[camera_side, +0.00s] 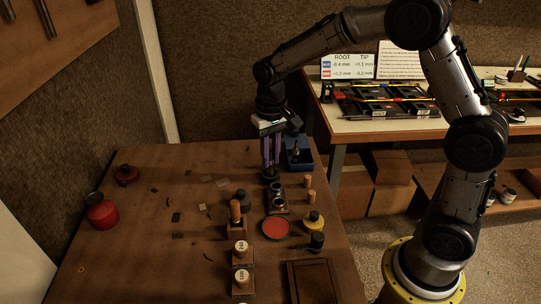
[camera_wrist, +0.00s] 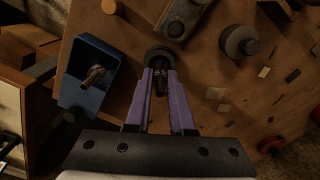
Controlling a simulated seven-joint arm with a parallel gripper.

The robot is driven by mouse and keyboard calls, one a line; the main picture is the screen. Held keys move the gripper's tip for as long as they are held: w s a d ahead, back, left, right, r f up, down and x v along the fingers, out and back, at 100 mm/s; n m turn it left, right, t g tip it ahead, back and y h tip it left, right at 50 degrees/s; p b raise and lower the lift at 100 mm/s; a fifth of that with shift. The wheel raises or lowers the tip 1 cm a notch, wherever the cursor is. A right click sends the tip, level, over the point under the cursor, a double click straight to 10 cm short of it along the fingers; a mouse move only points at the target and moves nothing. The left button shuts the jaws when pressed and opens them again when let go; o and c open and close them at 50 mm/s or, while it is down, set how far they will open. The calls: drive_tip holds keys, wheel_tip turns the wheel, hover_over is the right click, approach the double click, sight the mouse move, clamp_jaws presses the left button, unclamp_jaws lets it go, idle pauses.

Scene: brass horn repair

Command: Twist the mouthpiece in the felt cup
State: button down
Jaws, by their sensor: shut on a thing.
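My gripper (camera_side: 271,165) points straight down at the far right part of the bench, its purple fingers shut on a small dark piece. In the wrist view the fingertips (camera_wrist: 160,72) close on this piece, which I take to be the mouthpiece (camera_wrist: 160,82); it is in shade and mostly hidden by the fingers. A round dark cup, which looks like the felt cup (camera_wrist: 160,53), is right at the fingertips; it also shows under the gripper in the side view (camera_side: 270,175). I cannot tell how deep the mouthpiece sits in it.
A blue tray (camera_wrist: 84,103) holding a metal piece (camera_wrist: 93,76) stands close beside the gripper. The bench's left middle holds mostly flat scraps.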

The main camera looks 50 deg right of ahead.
drive_tip(key=shift+m, duration=0.5)
drive_tip(key=m, duration=0.3)
drive_tip(key=shift+m, duration=0.3)
drive_tip(key=n, duration=0.4)
drive_tip(key=n, duration=0.4)
idle(0.4)
